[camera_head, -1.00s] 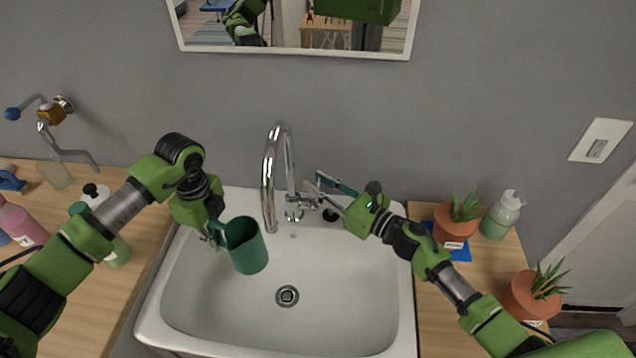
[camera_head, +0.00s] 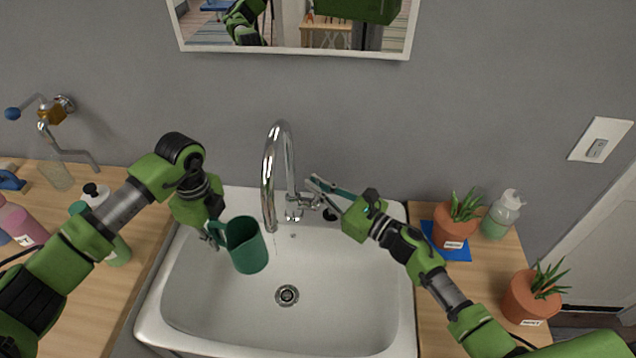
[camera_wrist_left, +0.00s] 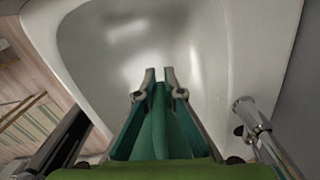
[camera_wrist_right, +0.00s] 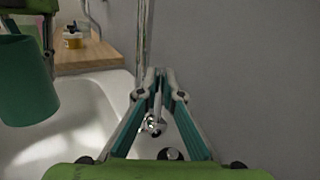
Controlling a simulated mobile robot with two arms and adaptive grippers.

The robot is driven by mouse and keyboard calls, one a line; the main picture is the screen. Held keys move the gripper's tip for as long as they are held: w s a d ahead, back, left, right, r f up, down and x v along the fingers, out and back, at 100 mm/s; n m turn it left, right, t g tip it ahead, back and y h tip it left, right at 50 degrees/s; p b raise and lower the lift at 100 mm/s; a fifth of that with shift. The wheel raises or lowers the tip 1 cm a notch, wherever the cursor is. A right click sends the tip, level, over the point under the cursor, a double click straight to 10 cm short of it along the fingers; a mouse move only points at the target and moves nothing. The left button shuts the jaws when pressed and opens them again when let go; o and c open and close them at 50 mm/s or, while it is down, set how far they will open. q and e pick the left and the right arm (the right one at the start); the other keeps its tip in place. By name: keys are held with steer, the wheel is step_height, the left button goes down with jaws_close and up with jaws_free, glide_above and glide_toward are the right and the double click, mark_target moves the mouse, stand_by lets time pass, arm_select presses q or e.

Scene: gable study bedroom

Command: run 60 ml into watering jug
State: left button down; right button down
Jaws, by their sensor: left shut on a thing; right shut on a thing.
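The watering jug is a dark green cup (camera_head: 247,247) held over the left part of the sink, its mouth up and slightly tilted. My left gripper (camera_head: 212,232) is shut on its handle. The jug also shows at the left in the right wrist view (camera_wrist_right: 25,85). The chrome tap (camera_head: 270,180) stands at the back of the sink, its spout just right of the jug's mouth. A thin trickle seems to fall below the spout, beside the jug. My right gripper (camera_head: 316,190) is shut on the tap's side lever (camera_head: 304,201). The water level inside the jug is hidden.
The white sink (camera_head: 350,290) has a drain (camera_head: 287,295) and an empty basin. Bottles (camera_head: 115,245) crowd the left counter (camera_head: 150,230). Potted plants (camera_head: 455,228) and a soap bottle (camera_head: 502,214) stand on the right counter. A wall pipe (camera_head: 75,155) is at the far left.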

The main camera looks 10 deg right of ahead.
steer(key=shift+s+a+f+n+t+y, duration=0.25)
steer(key=shift+s+n+y, duration=0.25)
steer(key=shift+n, duration=0.4)
steer(key=shift+s+a+f+n+t+y, duration=0.1)
steer(key=shift+s+f+n+t+y, duration=0.2)
steer(key=shift+s+n, duration=0.5)
steer(key=shift+s+a+f+n+t+y, duration=0.1)
steer(key=shift+s+a+n+t+y, duration=0.25)
steer(key=shift+n, duration=0.65)
steer(key=shift+d, duration=0.15)
steer(key=c, duration=2.2)
jaws_free()
steer(key=shift+s, duration=0.1)
steer(key=s+d, duration=0.9)
steer(key=shift+s+f, duration=0.15)
steer(key=shift+s, duration=0.15)
